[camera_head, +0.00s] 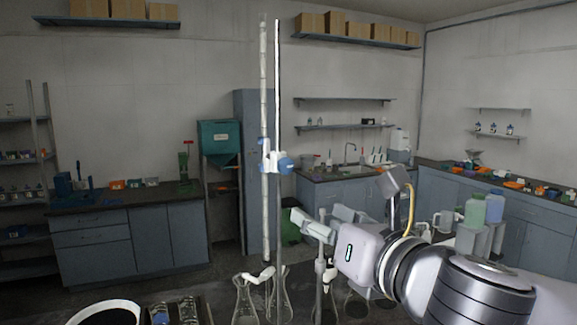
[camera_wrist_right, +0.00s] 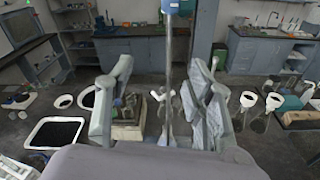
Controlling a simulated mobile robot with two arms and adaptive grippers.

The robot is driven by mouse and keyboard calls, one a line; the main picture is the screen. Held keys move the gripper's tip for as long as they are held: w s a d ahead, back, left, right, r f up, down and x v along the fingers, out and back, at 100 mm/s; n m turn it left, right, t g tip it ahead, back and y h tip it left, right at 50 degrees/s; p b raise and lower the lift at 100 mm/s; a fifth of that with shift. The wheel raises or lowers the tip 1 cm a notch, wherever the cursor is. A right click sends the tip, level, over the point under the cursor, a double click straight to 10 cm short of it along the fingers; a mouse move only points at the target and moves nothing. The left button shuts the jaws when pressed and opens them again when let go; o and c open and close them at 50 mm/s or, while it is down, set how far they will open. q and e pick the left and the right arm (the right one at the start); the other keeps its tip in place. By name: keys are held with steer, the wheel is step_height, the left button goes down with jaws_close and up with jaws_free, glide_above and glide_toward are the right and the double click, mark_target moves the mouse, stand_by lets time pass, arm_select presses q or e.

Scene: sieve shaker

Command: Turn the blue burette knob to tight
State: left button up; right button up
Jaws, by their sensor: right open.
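The burette (camera_head: 263,100) is a tall, thin upright glass tube beside a metal stand rod (camera_head: 279,90). A white and blue clamp (camera_head: 270,160) joins them, with a blue knob (camera_head: 285,165) on its right side. In the wrist view a blue part, seemingly this knob (camera_wrist_right: 180,5), is cut off at the top edge. A white stopcock (camera_head: 260,274) sits at the burette's lower end. My right gripper (camera_head: 318,220) is below and right of the blue knob, apart from it. Its fingers (camera_wrist_right: 160,66) are spread and empty, with the rod showing between them. My left gripper is not seen.
Glass flasks (camera_head: 245,298) stand under the burette on the dark table. A green bottle (camera_head: 475,210) and a blue bottle (camera_head: 494,207) are at the right. A white-rimmed container (camera_head: 105,304) is front left.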

step_height(320, 180, up, 4)
steer(key=s+d+n+t, duration=0.1)
steer(key=d+n, duration=0.1)
steer(key=p, duration=0.7)
glide_toward(287, 165)
steer(key=x, duration=0.8)
steer(key=shift+w+r, duration=0.1)
steer(key=shift+w, duration=0.15)
steer(key=shift+w+a, duration=0.25)
steer(key=shift+w, duration=0.2)
steer(key=shift+c, duration=0.5)
steer(key=c, duration=1.1)
